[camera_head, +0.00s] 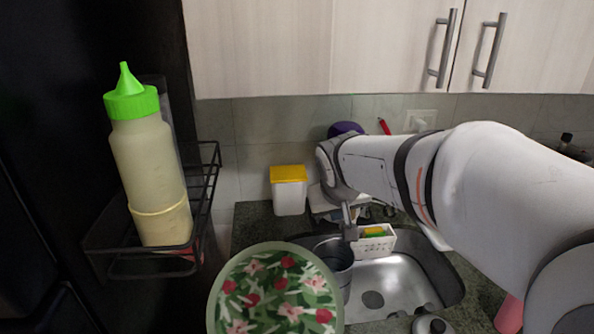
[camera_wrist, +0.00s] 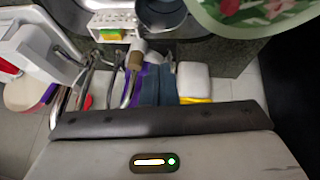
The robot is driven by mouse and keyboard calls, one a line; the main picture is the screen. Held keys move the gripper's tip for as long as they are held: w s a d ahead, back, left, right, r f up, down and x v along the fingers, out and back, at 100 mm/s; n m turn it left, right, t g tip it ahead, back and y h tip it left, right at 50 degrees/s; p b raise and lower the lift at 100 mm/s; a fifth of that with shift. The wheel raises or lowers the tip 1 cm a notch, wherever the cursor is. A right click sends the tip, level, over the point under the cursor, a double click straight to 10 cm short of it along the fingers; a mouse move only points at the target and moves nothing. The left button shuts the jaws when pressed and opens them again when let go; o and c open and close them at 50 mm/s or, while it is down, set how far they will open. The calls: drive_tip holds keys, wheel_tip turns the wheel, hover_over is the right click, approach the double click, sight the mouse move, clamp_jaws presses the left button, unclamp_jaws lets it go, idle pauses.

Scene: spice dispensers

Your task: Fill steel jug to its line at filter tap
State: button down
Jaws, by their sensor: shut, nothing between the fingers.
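A grey metal vessel, apparently the steel jug (camera_head: 341,264), stands in the left part of the sink, partly hidden by a floral bowl. It also shows at the top of the wrist view (camera_wrist: 160,14). Its fill line and any water inside cannot be made out. A short spout, apparently the filter tap (camera_head: 350,231), is just above the vessel; in the wrist view its end (camera_wrist: 136,58) looks brown. My gripper (camera_head: 339,194) is behind the vessel, near the tap. It is shut and empty; its fingertips are hard to tell apart from the tap.
The floral bowl (camera_head: 275,297) fills the near foreground. A white rack with sponges (camera_head: 375,243) sits at the sink (camera_head: 395,285). A yellow-lidded container (camera_head: 289,192) stands behind. A green-capped bottle (camera_head: 148,165) stands in a black rack (camera_head: 120,262) at left. Cabinets hang above.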

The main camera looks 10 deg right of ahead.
drive_tip(key=w+a+r+t, duration=0.1)
drive_tip(key=w+r, duration=0.1)
drive_tip(key=w, duration=0.4)
drive_tip(key=w+a+r+t, duration=0.1)
drive_tip(key=w+a+r, duration=0.1)
drive_tip(key=w, duration=0.3)
drive_tip(key=shift+w+r+n+p, duration=0.15)
drive_tip(key=shift+w+n+p, duration=0.2)
drive_tip(key=shift+n+p, duration=0.1)
drive_tip(key=x, duration=0.3)
drive_tip(key=s+f+x, duration=0.1)
drive_tip(key=x, duration=0.3)
drive_tip(key=s+x, duration=0.1)
drive_tip(key=x, duration=0.3)
drive_tip(key=shift+d+f+p, duration=0.25)
drive_tip(key=shift+d+p, duration=0.05)
drive_tip(key=shift+d, duration=0.05)
drive_tip(key=shift+s+d+f, duration=0.1)
drive_tip(key=shift+s+f, duration=0.3)
drive_tip(key=shift+f, duration=0.05)
